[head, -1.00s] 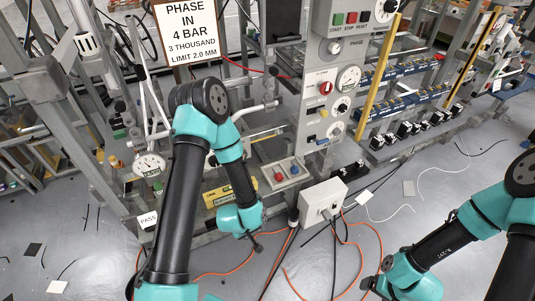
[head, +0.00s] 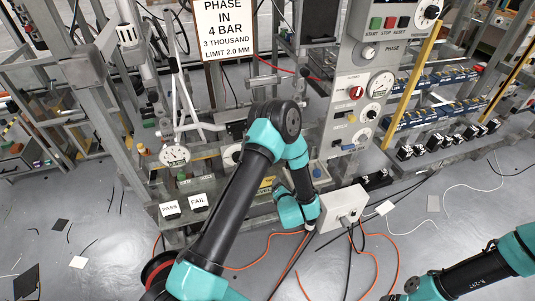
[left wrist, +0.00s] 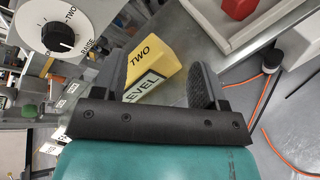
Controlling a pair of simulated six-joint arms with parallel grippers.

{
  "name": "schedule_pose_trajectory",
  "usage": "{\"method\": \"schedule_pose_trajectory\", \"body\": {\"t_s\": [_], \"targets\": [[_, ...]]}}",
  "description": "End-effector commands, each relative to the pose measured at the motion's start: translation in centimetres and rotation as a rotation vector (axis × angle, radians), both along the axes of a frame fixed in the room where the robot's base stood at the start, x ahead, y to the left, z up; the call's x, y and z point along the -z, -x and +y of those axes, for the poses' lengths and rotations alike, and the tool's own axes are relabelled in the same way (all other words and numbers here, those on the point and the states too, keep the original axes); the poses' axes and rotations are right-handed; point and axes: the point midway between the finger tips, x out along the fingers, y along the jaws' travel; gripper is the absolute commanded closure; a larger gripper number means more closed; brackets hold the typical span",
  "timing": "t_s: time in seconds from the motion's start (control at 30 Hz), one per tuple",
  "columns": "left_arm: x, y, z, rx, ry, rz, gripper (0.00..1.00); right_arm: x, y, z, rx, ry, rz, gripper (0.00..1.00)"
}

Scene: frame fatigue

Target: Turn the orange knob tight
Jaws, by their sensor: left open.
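I cannot make out an orange knob for certain in either view. A red knob (head: 356,93) sits on the grey upright panel (head: 345,120) in the head view. My left gripper (left wrist: 160,78) is open in the left wrist view, its two dark fingers apart. A yellow block (left wrist: 155,68) marked TWO and LEVEL shows between and beyond the fingers; I cannot tell whether they touch it. In the head view my left wrist is low in front of the bench and its fingers are mostly hidden. My right arm enters at lower right, with its gripper out of view.
A black dial knob (left wrist: 57,38) is at upper left in the wrist view. A white box (head: 342,208) with cables stands on the floor right of my left wrist. PASS (head: 170,208) and FAIL (head: 198,202) cards stand at the bench front. Orange cables cross the floor.

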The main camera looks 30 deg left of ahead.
Motion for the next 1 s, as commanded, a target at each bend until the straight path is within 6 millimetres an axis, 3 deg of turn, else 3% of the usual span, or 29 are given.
{"method": "schedule_pose_trajectory", "body": {"t_s": [0.2,0.4,1.0], "targets": [[-2.0,-0.7,0.3,-0.241,0.136,-0.380,0.34,0.0,0.0,0.0,0.000,0.000,0.000,0.17],[-3.2,-0.5,0.2,-0.350,0.209,-0.625,0.34,0.0,0.0,0.0,0.000,0.000,0.000,0.17],[-3.5,-1.0,0.9,-0.368,0.224,-0.670,0.34,0.0,0.0,0.0,0.000,0.000,0.000,0.17]]}}
